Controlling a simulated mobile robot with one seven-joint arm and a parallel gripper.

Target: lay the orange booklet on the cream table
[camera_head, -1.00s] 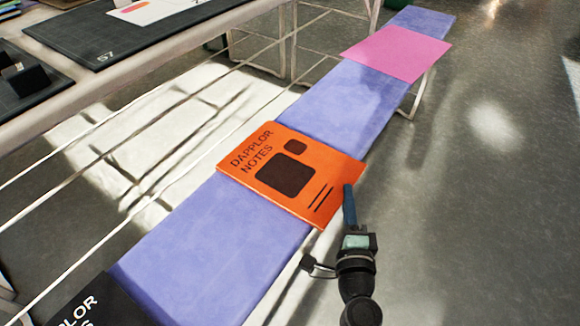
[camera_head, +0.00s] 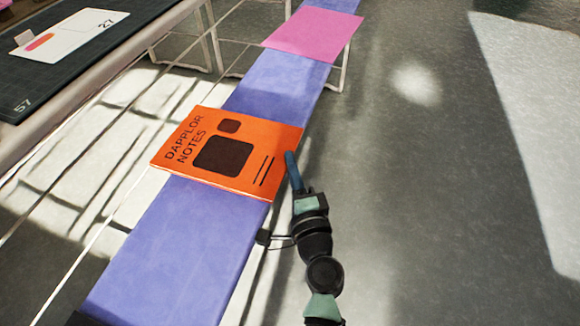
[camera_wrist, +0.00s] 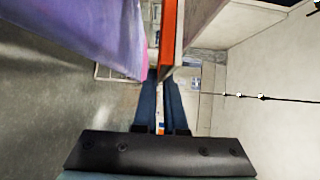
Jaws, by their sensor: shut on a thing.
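The orange booklet (camera_head: 263,143), marked "DAPPLOR NOTES" with dark squares, shows in the head view over a narrow purple bench. My gripper (camera_head: 290,158) is at its right edge. In the wrist view the booklet (camera_wrist: 167,32) is seen edge-on, and the gripper (camera_wrist: 160,98) is shut on its near edge. A gap shows there between the booklet and the purple surface, so it appears held above the bench. The cream table (camera_head: 62,120) is at the upper left of the head view; only its edge and a corner of its top show.
The purple bench (camera_head: 175,245) runs from lower left to the top and carries a pink sheet (camera_head: 315,32). A dark cutting mat (camera_head: 80,60) with a white card (camera_head: 70,36) covers the visible tabletop. Open floor (camera_head: 450,200) lies to the right.

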